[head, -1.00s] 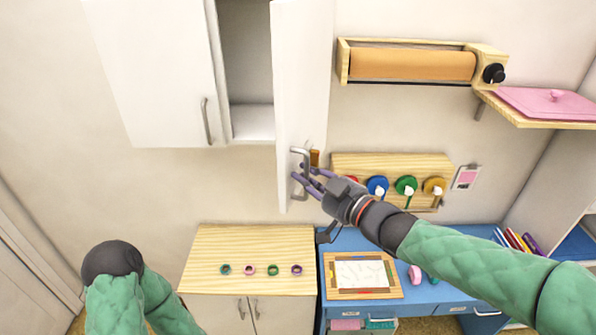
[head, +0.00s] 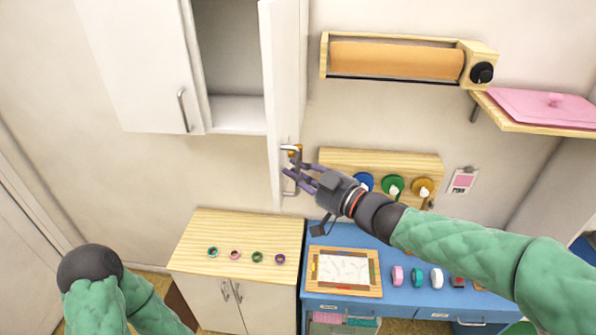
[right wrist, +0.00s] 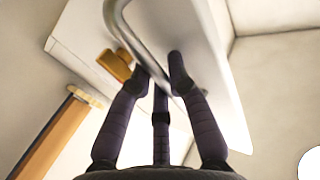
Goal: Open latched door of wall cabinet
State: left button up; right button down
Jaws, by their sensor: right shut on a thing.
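The white wall cabinet (head: 228,50) has its right door (head: 287,70) standing open, seen nearly edge-on in the head view. A metal bar handle (head: 290,147) sits near the door's lower end; it also curves across the right wrist view (right wrist: 122,32). My right gripper (head: 291,180) is shut on this handle, its purple fingers around the bar. An orange-brown latch (right wrist: 115,66) shows beside the handle in the right wrist view. The left door (head: 140,60) is closed, with its own handle (head: 183,110). My left gripper is not in view.
Below are a wooden-topped cabinet (head: 215,225) with several small rings and a blue desk (head: 410,310) with a framed tray (head: 343,250). A paper roll holder (head: 400,77) and a shelf with a pink lid (head: 540,107) are on the wall to the right.

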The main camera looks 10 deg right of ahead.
jog(key=c, duration=1.2)
grip_release()
jog(key=shift+o, duration=0.2)
jog(key=v, duration=1.2)
jog(key=shift+f, duration=0.1)
